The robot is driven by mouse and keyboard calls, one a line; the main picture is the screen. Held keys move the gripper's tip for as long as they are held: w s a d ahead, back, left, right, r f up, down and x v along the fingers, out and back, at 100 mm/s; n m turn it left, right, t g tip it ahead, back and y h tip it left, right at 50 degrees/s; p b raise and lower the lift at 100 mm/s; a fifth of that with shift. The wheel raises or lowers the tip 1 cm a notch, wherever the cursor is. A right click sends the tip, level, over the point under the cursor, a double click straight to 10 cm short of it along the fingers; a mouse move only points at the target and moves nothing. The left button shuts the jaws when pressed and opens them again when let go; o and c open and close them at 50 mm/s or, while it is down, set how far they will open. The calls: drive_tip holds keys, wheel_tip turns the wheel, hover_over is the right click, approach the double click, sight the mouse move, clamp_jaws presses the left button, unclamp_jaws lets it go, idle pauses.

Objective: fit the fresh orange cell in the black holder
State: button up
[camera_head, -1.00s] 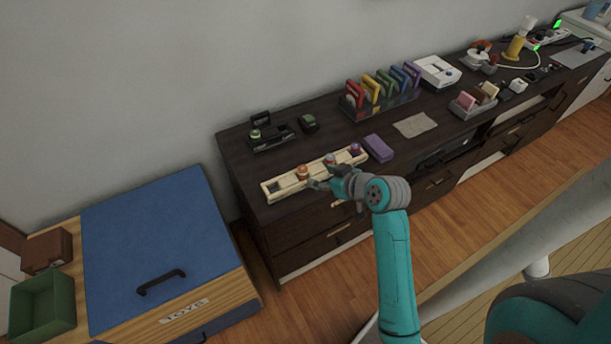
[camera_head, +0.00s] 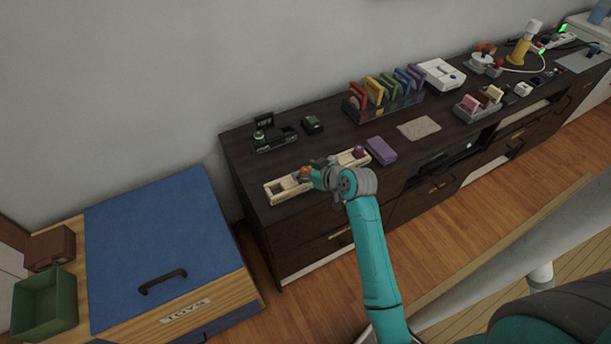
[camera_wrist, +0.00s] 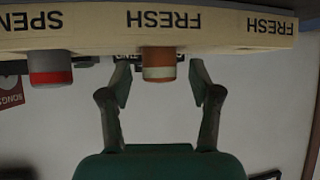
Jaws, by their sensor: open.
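The orange cell (camera_head: 305,171) stands in a cream tray (camera_head: 276,193). In the wrist view, which looks upside down, the orange cell (camera_wrist: 158,64) shows a white band and lies between the two fingers of my gripper (camera_wrist: 162,84), with a gap on each side. The tray edge (camera_wrist: 105,36) reads FRESH at this cell. In the head view my gripper (camera_head: 316,177) is open beside the cell and partly covers it. The black holder (camera_head: 277,142) stands behind the tray on the dark cabinet, with a green-topped piece (camera_head: 259,136) at its left end.
A red-and-grey cell (camera_wrist: 50,66) sits in the tray by a cut-off label starting SPEN. A purple cell (camera_head: 359,152) is at the tray's right end. A purple block (camera_head: 381,150) and a small dark-green item (camera_head: 312,124) are nearby. The cabinet top between tray and holder is clear.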

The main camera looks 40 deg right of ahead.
drive_tip(key=shift+w+f, duration=0.2)
drive_tip(key=shift+w, duration=0.1)
drive_tip(key=shift+c, duration=0.2)
clamp_jaws()
